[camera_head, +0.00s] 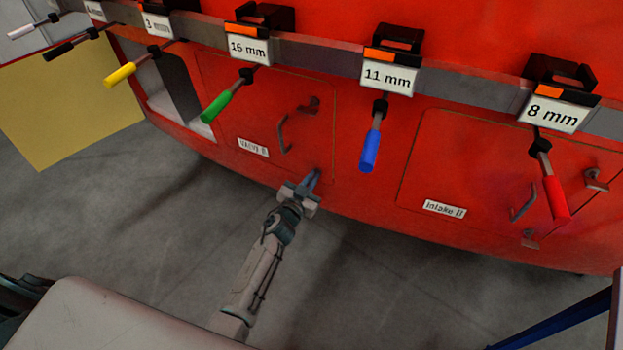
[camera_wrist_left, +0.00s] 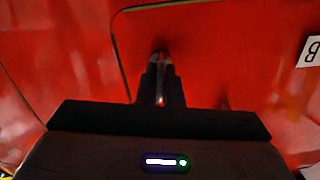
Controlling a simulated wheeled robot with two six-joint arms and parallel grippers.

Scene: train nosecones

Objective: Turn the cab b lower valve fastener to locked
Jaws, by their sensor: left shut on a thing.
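The red panel labelled "VALVE B" (camera_head: 252,147) has a curved handle (camera_head: 284,135) and an upper fastener (camera_head: 310,104). My left gripper (camera_head: 314,180) is at the lower right corner of this panel, shut on the lower valve fastener. The fingers hide most of that fastener in the head view. In the left wrist view the fingers (camera_wrist_left: 161,85) close around the small fastener (camera_wrist_left: 161,56), just inside the panel's dark outline. How far it is turned cannot be told. My right gripper is not in view.
A rail above carries screwdrivers with green (camera_head: 216,106), blue (camera_head: 370,150) and red (camera_head: 556,198) handles, hanging in front of the red body. The "Intake II" panel (camera_head: 500,165) is to the right. The grey floor (camera_head: 150,220) below is open.

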